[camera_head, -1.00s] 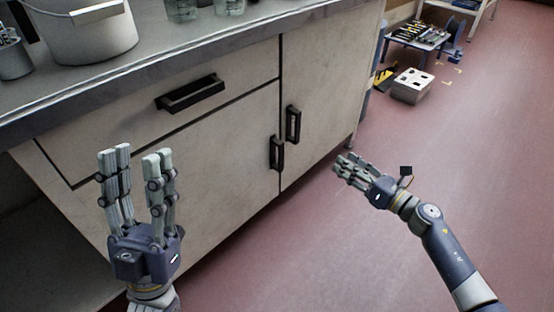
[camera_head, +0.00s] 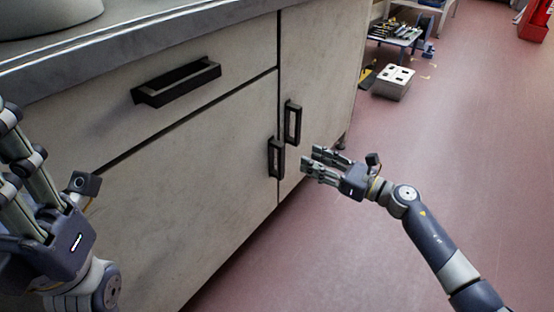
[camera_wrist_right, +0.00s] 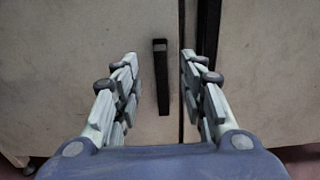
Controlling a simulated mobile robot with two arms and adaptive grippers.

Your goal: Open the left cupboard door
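The left cupboard door (camera_head: 190,185) is a pale, worn panel below a drawer, and it is shut. Its black upright handle (camera_head: 275,157) sits near its right edge. My right gripper (camera_head: 311,160) is just right of this handle in the head view. In the right wrist view its fingers are open, with the left door's handle (camera_wrist_right: 161,78) showing ahead in the gap between them. They do not hold it. My left gripper (camera_head: 28,195) is at the left edge, its fingers partly cut off by the frame.
The right door (camera_head: 318,75) is shut, with its own black handle (camera_head: 292,122) close by. A drawer handle (camera_head: 176,82) sticks out above the left door. The red floor is clear at right; a white box (camera_head: 393,83) and a tool table (camera_head: 395,33) stand farther back.

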